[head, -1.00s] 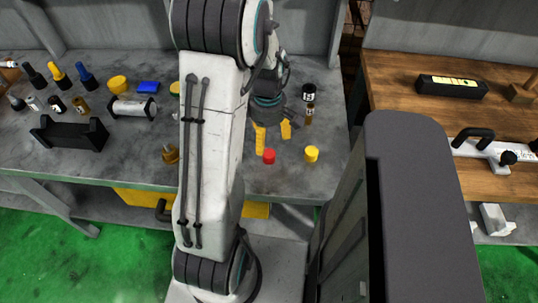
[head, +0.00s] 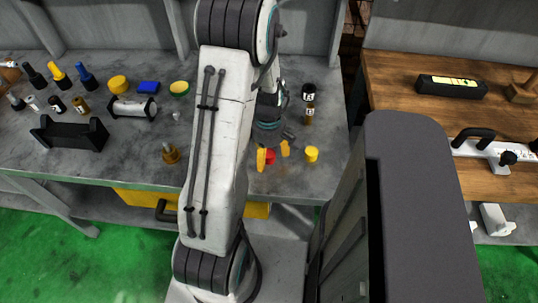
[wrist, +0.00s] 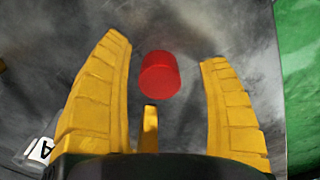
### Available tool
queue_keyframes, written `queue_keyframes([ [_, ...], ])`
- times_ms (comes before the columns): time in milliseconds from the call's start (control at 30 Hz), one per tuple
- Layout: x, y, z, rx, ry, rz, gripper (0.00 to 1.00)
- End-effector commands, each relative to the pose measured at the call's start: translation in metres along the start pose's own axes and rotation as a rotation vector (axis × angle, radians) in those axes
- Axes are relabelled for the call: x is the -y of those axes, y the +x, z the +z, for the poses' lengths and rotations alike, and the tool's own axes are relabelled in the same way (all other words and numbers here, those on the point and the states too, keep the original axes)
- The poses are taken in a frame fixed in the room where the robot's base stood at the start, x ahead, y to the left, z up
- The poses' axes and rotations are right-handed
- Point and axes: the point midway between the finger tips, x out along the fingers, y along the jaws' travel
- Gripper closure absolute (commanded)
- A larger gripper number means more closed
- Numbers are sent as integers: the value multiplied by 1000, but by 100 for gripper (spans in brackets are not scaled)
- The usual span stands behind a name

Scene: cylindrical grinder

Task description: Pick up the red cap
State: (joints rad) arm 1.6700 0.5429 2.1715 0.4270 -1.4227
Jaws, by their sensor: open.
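The red cap (head: 270,157) sits on the grey bench top near its front edge, partly hidden by my gripper in the head view. I cannot tell how high the fingertips are above the bench.
A yellow cap (head: 311,154) stands just right of my gripper. A brown bottle (head: 309,114) and a dark bottle (head: 308,92) stand behind it. A brass fitting (head: 170,153) is to the left. A black holder (head: 70,134) lies farther left.

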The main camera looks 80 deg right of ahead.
Motion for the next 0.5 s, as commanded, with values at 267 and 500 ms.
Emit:
queue_keyframes([
  [267, 0, 0, 0, 0, 0, 0, 52],
  [500, 0, 0, 0, 0, 0, 0, 73],
])
